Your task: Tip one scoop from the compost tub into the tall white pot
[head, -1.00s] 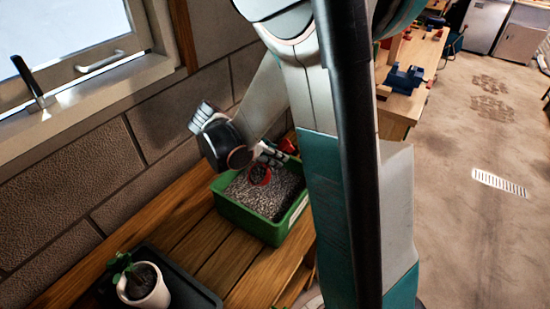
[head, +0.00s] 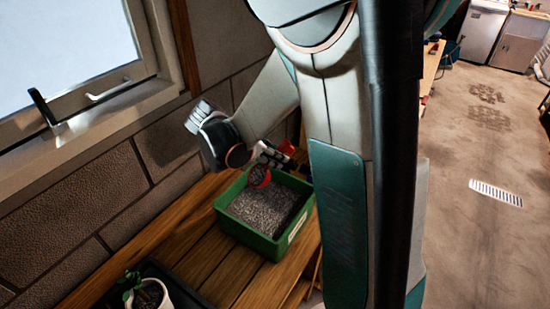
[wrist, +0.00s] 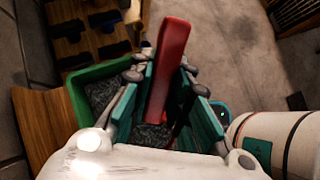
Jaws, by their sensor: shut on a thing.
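The green compost tub (head: 247,240) stands on the wooden bench, filled with grey, grainy compost (head: 268,206). My gripper (head: 277,156) is over the tub's far side, shut on the red scoop. The scoop's round bowl (head: 259,176) shows dark grainy stuff inside its red rim and appears just above the compost. In the wrist view, the red handle (wrist: 170,70) lies between the fingers of my gripper (wrist: 166,75), with the green tub (wrist: 78,98) below. A white pot (head: 152,294) with a leafy plant stands at the bottom left, its lower part cut off; its height is unclear.
The white pot stands on a black tray (head: 192,287). Bare bench planks (head: 200,240) lie between tray and tub. The block wall (head: 110,190) and window run behind the bench. My arm hides much of the right side.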

